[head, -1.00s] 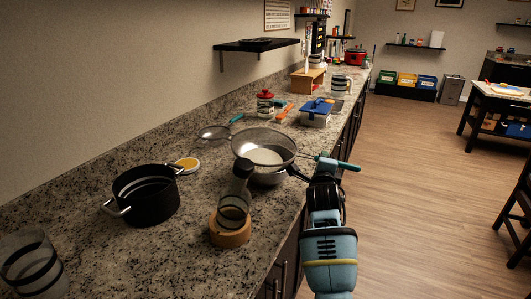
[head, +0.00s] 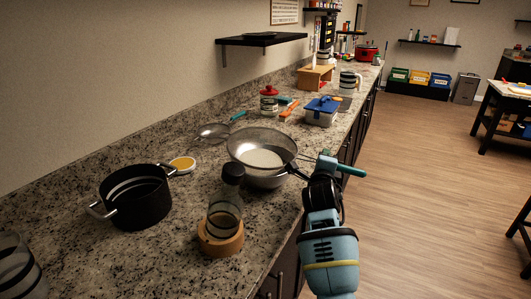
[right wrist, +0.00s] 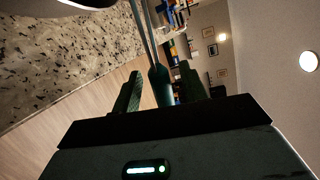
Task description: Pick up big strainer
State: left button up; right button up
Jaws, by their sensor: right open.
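The big strainer (head: 258,138) is a round mesh bowl with a teal handle (head: 347,168). It sits on a metal bowl (head: 268,181) with something white inside, and its handle sticks out past the counter's front edge. My right gripper (head: 322,172) is at the handle. In the right wrist view, the teal handle (right wrist: 160,88) lies between the two open fingers of my right gripper (right wrist: 161,86), with gaps showing on both sides. My left gripper is not in view.
A black pot (head: 140,207), a glass jar on a wooden base (head: 222,240) and a smaller strainer (head: 213,132) stand nearby on the granite counter (head: 100,265). A blue-lidded container (head: 322,112) is behind. The wooden floor to the right is clear.

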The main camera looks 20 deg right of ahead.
dwell(0.3)
grip_shut()
jog(key=shift+r, duration=0.1)
jog(key=shift+r, duration=0.15)
